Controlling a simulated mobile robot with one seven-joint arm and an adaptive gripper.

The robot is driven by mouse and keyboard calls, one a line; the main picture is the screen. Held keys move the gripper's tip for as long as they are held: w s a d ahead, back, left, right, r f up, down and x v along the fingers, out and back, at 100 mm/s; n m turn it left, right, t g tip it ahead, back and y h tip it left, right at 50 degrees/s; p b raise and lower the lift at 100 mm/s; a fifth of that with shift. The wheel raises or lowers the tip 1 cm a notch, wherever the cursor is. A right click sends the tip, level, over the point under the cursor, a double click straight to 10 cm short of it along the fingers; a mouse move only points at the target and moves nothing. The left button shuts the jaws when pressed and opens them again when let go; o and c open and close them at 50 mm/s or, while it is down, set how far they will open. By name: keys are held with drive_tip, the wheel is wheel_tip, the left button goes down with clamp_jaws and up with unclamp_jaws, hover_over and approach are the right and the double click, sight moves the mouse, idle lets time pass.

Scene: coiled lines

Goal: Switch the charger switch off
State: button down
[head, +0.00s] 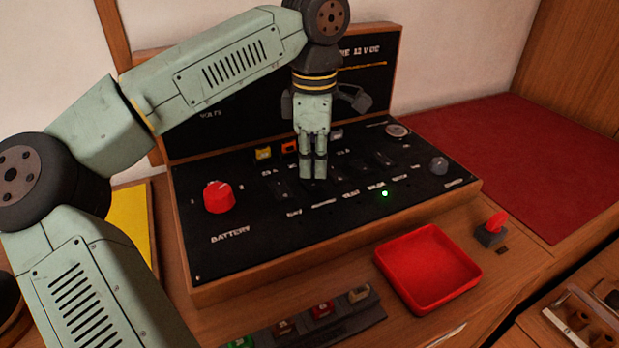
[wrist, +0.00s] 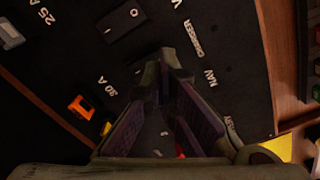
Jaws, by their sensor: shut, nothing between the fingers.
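The black control panel (head: 230,262) stands on the bench. In the wrist view, the CHARGER label (wrist: 197,41) is readable. A dark rocker switch (wrist: 136,67) lines up with it, mostly hidden behind my fingertips; its position cannot be told. My gripper (head: 314,175) is shut and empty, pointing down over the middle of the switch row. It also fills the lower middle of the wrist view (wrist: 163,72). Whether the tips touch the panel cannot be told. A neighbouring rocker switch (wrist: 125,20) with a small white mark is clear above the tips.
A red knob (head: 218,197) is at the panel's left. Yellow (head: 264,153) and orange (head: 289,147) fuses sit behind the switches. A green lamp (head: 384,193) glows in front. A red tray (head: 428,270) and a red-handled switch (head: 492,231) are on the bench.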

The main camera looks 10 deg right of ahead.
sight(313, 185)
drive_tip(key=shift+f+b, duration=0.75)
drive_tip(key=shift+f, duration=0.4)
idle(0.9)
drive_tip(key=shift+r+p, duration=2.9)
drive_tip(key=shift+r, duration=0.7)
drive_tip(key=shift+s+f, duration=0.1)
